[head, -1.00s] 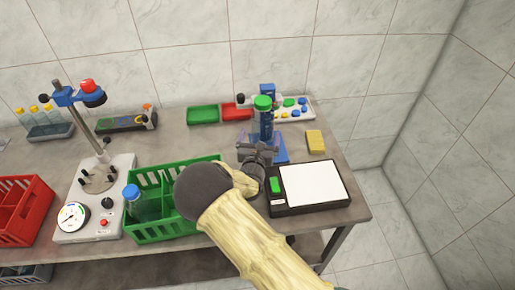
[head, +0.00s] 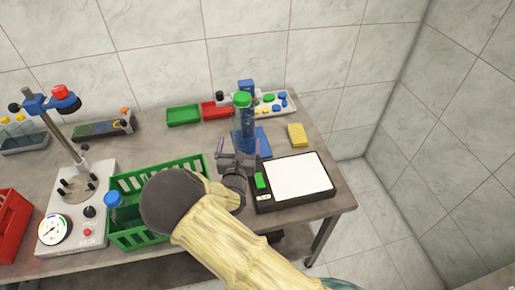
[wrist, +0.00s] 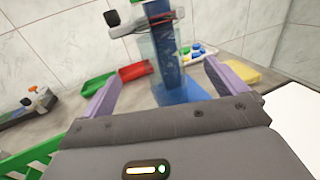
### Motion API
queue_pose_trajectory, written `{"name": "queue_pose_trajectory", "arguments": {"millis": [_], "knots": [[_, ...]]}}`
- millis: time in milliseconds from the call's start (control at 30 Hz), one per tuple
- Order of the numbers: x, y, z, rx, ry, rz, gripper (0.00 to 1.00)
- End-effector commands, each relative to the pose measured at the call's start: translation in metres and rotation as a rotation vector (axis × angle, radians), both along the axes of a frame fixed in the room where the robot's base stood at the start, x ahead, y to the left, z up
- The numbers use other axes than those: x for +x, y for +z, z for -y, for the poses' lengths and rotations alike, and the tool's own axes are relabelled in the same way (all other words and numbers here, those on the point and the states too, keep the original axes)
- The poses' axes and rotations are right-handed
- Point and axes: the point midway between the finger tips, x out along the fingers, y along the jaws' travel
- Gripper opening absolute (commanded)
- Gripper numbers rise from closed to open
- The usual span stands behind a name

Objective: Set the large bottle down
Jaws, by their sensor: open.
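The large bottle (head: 243,122) is clear and bluish with a green cap. It stands upright at the blue stand (head: 246,86) near the back right of the table. In the wrist view the bottle (wrist: 165,68) shows in front of the blue post, and its cap is out of frame. My gripper (head: 238,158) is open and empty, on the near side of the bottle. Its two purple fingers are spread to either side, with the bottle beyond and between them. The bottle's foot appears to rest on the blue base (wrist: 185,92); the exact contact is hard to tell.
A black scale with a white plate (head: 298,178) lies right of my gripper. A green crate (head: 180,170) with a blue-capped bottle (head: 125,208) is at left. A yellow sponge (head: 297,134), a green tray (head: 183,115) and a red tray (head: 215,109) are near the back.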

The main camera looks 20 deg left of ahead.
Motion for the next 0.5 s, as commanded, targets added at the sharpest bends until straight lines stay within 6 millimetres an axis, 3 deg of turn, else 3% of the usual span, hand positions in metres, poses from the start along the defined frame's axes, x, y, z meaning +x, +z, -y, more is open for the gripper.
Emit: {"name": "queue_pose_trajectory", "arguments": {"millis": [200,300,367,467,500], "knots": [[0.0,0.0,0.001,0.001,-0.002,0.0,0.97],[0.006,0.003,0.013,0.018,-0.044,-0.01,0.97],[0.013,0.007,0.031,0.044,-0.106,-0.023,0.97],[0.029,0.016,0.084,0.119,-0.284,-0.067,0.97],[0.034,0.019,0.111,0.16,-0.376,-0.093,0.97]]}}
